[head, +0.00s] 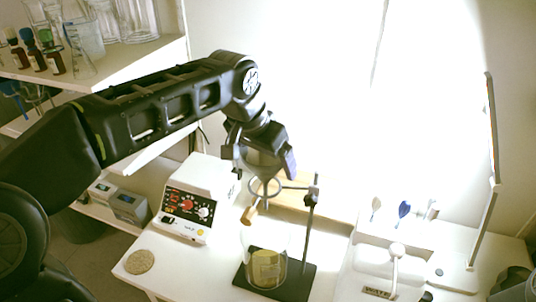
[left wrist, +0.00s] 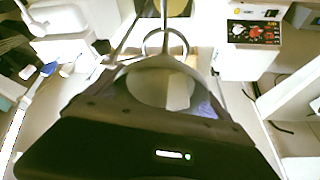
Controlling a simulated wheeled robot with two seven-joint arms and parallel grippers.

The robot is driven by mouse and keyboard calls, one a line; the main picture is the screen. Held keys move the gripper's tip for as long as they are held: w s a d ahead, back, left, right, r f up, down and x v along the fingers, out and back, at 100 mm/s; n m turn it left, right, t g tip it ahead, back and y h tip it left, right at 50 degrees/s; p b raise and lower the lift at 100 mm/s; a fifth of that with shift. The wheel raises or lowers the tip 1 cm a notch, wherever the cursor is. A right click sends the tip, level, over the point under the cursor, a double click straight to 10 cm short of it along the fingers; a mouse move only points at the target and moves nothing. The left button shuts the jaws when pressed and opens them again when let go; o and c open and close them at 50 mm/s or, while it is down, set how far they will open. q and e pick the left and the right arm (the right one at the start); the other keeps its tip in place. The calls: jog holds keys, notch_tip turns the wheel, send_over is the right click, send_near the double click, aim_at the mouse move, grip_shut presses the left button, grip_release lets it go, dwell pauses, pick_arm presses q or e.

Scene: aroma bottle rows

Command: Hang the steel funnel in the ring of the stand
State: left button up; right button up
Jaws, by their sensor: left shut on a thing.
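The grey steel funnel (head: 262,161) is between the fingers of my left gripper (head: 265,158), which is shut on it. In the left wrist view the funnel (left wrist: 160,86) shows as a wide round shape between the fingers. The stand has a black base (head: 304,283), an upright rod (head: 310,215) and a ring (head: 266,189). The funnel is just above the ring in the head view. The ring (left wrist: 165,43) appears just beyond the funnel in the left wrist view. I cannot tell whether the spout is inside the ring. My right gripper is not in view.
A glass beaker with yellow contents (head: 266,268) stands on the stand's base, below the ring. A white device with red and white knobs (head: 190,207) stands to the left. A round cork-coloured mat (head: 140,262) lies at the table's front left. Glassware fills the shelf (head: 150,52) at upper left.

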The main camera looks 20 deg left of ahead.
aim_at(261, 162)
pick_arm(q)
notch_tip(261, 162, down, 4)
jog(key=b, duration=0.3)
jog(key=shift+f, duration=0.2)
jog(key=shift+s+f, duration=0.25)
jog(key=shift+f, duration=0.15)
jog(key=o, duration=1.1)
jog(key=shift+f, duration=0.1)
jog(key=shift+a+r+b, duration=0.1)
jog(key=shift+r+b, duration=0.2)
jog(key=shift+r, duration=0.3)
jog(key=v, duration=0.7)
jog(key=shift+r, duration=0.35)
